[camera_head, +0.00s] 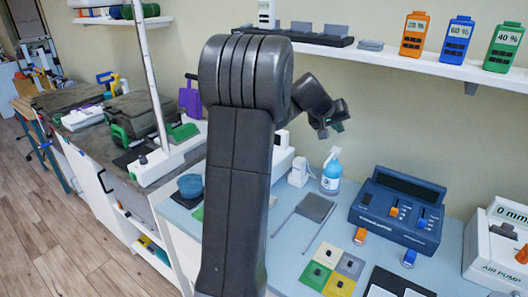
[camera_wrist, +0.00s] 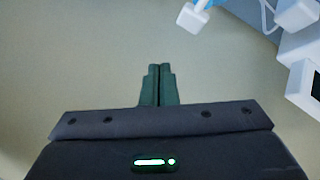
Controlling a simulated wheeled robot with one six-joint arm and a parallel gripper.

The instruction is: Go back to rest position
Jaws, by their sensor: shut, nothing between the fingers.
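My gripper (camera_head: 336,124) is raised in front of the wall, above the blue counter and below the wall shelf. In the wrist view its two dark green fingers (camera_wrist: 160,72) lie side by side, shut, with nothing between them. Only plain wall shows behind the fingers there. My arm is folded up and its upper link covers the middle of the head view, hiding part of the counter.
The blue counter (camera_head: 290,232) holds a spray bottle (camera_head: 331,175), a dark blue device (camera_head: 397,208), colored pads (camera_head: 338,284) and an air pump (camera_head: 497,246). The wall shelf (camera_head: 400,62) carries orange, blue and green containers. Wooden floor (camera_head: 50,235) is clear at left.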

